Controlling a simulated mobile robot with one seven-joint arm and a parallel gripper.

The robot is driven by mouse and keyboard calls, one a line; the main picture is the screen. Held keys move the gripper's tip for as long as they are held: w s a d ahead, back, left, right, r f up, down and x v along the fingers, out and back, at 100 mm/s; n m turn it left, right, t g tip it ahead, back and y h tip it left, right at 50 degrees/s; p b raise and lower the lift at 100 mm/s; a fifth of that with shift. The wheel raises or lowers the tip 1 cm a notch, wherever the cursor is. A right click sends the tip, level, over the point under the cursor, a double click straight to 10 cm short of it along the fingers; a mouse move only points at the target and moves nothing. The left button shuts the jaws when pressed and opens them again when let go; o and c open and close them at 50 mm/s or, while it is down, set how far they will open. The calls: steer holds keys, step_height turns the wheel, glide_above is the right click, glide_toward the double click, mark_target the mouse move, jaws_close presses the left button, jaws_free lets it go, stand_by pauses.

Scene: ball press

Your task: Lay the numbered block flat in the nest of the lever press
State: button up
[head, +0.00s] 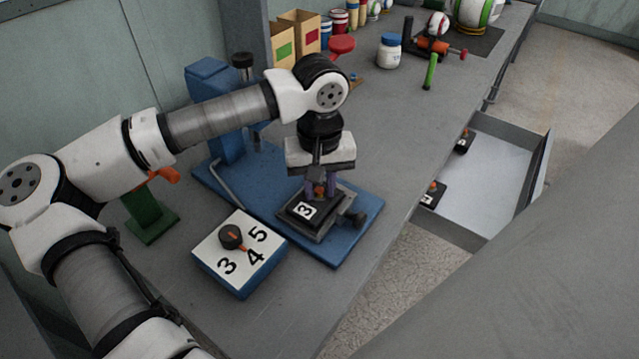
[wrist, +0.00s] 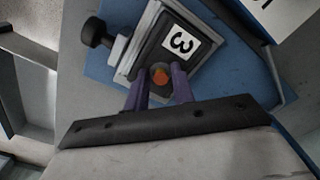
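The numbered block (head: 305,210) is dark, with a white label reading 3 and an orange knob on top. It lies inside the grey frame of the nest (head: 322,234) on the blue base of the lever press (head: 361,232), and looks flat. In the wrist view the block (wrist: 177,40) sits within the nest's pale rim (wrist: 133,48). My gripper (head: 320,190) points down over the block. Its purple fingers stand either side of the orange knob, with narrow gaps showing in the wrist view (wrist: 160,78). The press column (head: 226,140) stands behind, partly hidden by my arm.
A blue box (head: 240,254) with a dial and the numbers 3, 4 and 5 stands at the front left of the press. An open drawer (head: 490,185) at the right holds two dark blocks with orange knobs. A white jar (head: 389,52) and a green-handled item (head: 430,72) stand farther back.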

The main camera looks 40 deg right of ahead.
steer(key=shift+o, duration=1.1)
steer(key=shift+r, duration=0.2)
